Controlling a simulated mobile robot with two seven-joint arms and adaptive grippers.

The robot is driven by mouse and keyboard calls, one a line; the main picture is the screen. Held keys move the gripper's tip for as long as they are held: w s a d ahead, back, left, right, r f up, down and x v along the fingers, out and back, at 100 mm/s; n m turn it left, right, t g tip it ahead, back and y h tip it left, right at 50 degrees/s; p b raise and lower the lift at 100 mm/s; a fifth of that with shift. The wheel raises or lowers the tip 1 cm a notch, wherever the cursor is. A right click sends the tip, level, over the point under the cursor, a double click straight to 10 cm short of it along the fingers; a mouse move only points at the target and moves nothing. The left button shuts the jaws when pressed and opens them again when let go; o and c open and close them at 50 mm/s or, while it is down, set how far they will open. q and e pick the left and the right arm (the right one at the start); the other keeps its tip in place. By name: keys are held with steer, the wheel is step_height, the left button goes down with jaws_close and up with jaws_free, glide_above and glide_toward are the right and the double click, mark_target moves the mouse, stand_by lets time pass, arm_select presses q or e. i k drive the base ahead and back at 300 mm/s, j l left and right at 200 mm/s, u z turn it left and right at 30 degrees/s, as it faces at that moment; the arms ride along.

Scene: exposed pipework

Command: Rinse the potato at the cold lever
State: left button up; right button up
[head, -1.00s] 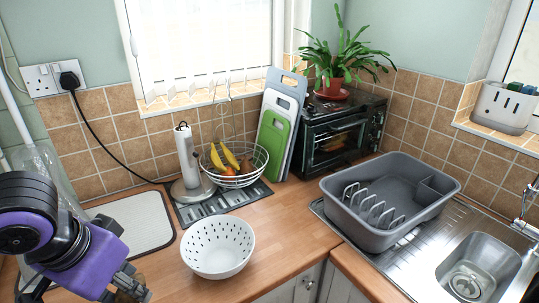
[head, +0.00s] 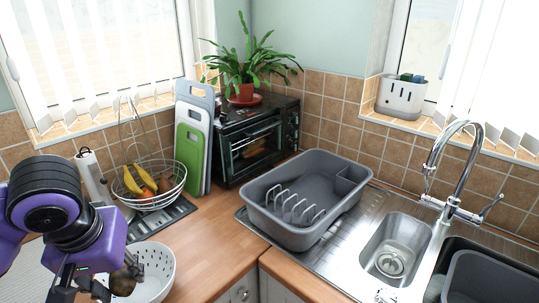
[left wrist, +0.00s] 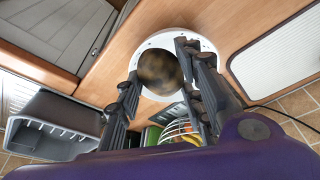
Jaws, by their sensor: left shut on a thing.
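My left gripper (head: 95,286) is low at the left of the head view and shut on a brown potato (head: 122,283). The left wrist view shows the potato (left wrist: 158,72) between the two fingers (left wrist: 158,62), with the white colander (left wrist: 213,46) behind it. In the head view the potato overlaps the left part of the colander (head: 160,268). A chrome tap (head: 455,170) with two levers, one on the left (head: 430,184) and one on the right (head: 489,208), stands behind the sink bowl (head: 396,248). Cold markings are not readable. My right gripper is not seen.
A grey dish tub with a rack (head: 275,225) stands on the drainer left of the sink. A second grey tub (head: 490,278) is at the lower right. A fruit basket (head: 150,195), cutting boards (head: 192,145) and a small oven (head: 255,140) line the back.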

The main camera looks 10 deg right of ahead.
mark_target(477, 220)
steer(key=l+z, duration=0.15)
steer(key=z, duration=0.3)
steer(key=l+z, duration=0.1)
steer(key=z, duration=0.4)
steer(key=i+z, duration=0.1)
steer(key=z, duration=0.35)
steer(key=i+l+z, duration=0.1)
steer(key=z, duration=0.35)
steer(key=i+l+z, duration=0.1)
steer(key=z, duration=0.4)
